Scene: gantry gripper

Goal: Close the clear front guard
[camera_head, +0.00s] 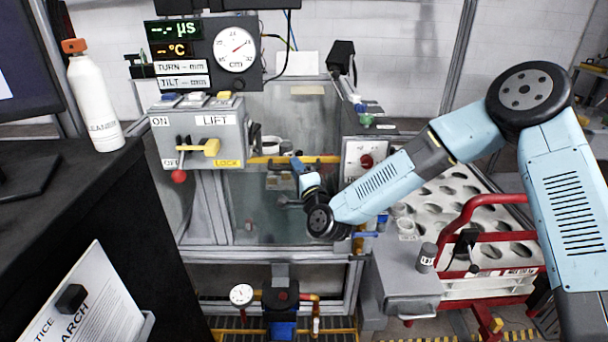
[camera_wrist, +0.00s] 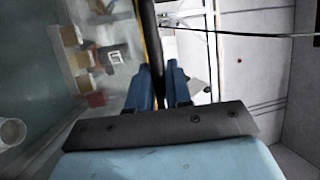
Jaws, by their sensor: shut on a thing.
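The clear front guard (camera_head: 265,215) is a see-through pane in the grey metal frame at the middle of the head view. A yellow bar (camera_head: 268,160) runs level across the frame. My gripper (camera_head: 298,166) is at this bar, with its blue fingers partly hidden by my wrist. In the wrist view my gripper (camera_wrist: 160,88) has one finger on each side of a dark bar (camera_wrist: 150,45) with a yellow edge, and it is shut on it. Tinted clear material (camera_wrist: 55,75) lies left of that bar. How far the guard stands open is hard to tell.
A control box (camera_head: 202,135) with a yellow lever stands left of the frame, under a gauge (camera_head: 235,48) and displays. A box with a red knob (camera_head: 366,161) is close on the right. A red-railed cart (camera_head: 480,204) stands further right, and a dark cabinet (camera_head: 85,215) on the left.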

